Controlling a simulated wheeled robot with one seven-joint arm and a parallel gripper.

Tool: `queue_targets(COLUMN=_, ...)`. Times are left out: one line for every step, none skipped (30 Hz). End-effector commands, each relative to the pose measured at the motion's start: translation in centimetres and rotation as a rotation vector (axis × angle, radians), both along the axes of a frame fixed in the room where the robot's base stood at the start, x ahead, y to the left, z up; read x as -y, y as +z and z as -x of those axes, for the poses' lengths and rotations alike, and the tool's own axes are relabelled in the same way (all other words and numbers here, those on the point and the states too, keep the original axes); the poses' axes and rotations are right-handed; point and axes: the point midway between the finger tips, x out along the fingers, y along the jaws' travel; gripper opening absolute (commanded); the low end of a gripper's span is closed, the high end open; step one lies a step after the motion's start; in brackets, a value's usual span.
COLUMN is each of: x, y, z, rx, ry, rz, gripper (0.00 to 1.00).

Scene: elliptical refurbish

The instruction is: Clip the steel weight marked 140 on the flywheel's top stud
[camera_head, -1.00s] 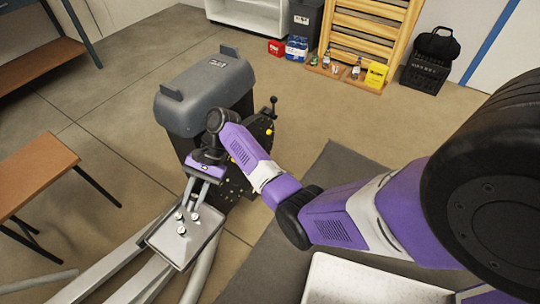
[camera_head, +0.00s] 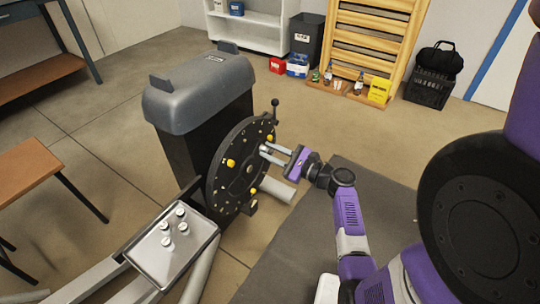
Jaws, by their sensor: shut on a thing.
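The flywheel (camera_head: 240,172) is a dark upright disc on the side of the grey-topped machine (camera_head: 200,92), with small studs and yellow pieces on its face. My gripper (camera_head: 267,154) is in front of the right part of the flywheel's face, its fingers pointing left toward it. It is shut on a small steel weight, mostly hidden at the fingertips. I cannot read its marking or tell whether it touches a stud. Several other small steel weights (camera_head: 183,228) stand on the metal tray (camera_head: 153,260) at lower left. Their markings are too small to read.
A lever with a black knob (camera_head: 274,103) stands up beside the flywheel's upper edge. A wooden bench (camera_head: 30,165) is at the left. A grey mat (camera_head: 300,230) lies under my arm. Boxes, wall bars and a black crate (camera_head: 428,88) are far back.

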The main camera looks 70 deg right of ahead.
Motion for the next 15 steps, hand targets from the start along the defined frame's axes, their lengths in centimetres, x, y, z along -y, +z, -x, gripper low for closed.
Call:
queue_targets(x=0.1, y=0.1, z=-0.3, rx=0.002, ry=0.001, rz=0.001, gripper=0.0)
queue_targets(x=0.1, y=0.1, z=-0.4, rx=0.001, ry=0.002, rz=0.001, gripper=0.0)
queue_targets(x=0.1, y=0.1, z=-0.7, rx=0.001, ry=0.002, rz=0.001, gripper=0.0)
queue_targets(x=0.2, y=0.0, z=-0.9, rx=0.001, ry=0.003, rz=0.001, gripper=0.0)
queue_targets(x=0.2, y=0.1, z=-1.1, rx=0.002, ry=0.003, rz=0.001, gripper=0.0)
queue_targets(x=0.3, y=0.1, z=-1.4, rx=0.001, ry=0.004, rz=0.001, gripper=0.0)
queue_targets(x=0.3, y=0.1, z=-1.6, rx=0.002, ry=0.004, rz=0.002, gripper=0.0)
queue_targets(x=0.4, y=0.1, z=-1.8, rx=0.002, ry=0.004, rz=0.002, gripper=0.0)
queue_targets(x=0.4, y=0.0, z=-2.1, rx=0.001, ry=0.004, rz=0.001, gripper=0.0)
queue_targets(x=0.5, y=0.0, z=-2.3, rx=0.002, ry=0.003, rz=0.001, gripper=0.0)
queue_targets(x=0.5, y=0.0, z=-2.5, rx=0.002, ry=0.003, rz=0.001, gripper=0.0)
queue_targets(x=0.6, y=0.0, z=-2.8, rx=0.001, ry=0.004, rz=0.001, gripper=0.0)
queue_targets(x=0.6, y=0.0, z=-3.0, rx=0.001, ry=0.005, rz=0.001, gripper=0.0)
queue_targets(x=0.7, y=0.0, z=-3.2, rx=0.001, ry=0.005, rz=0.001, gripper=0.0)
queue_targets(x=0.8, y=0.0, z=-3.5, rx=0.0, ry=0.005, rz=0.002, gripper=0.0)
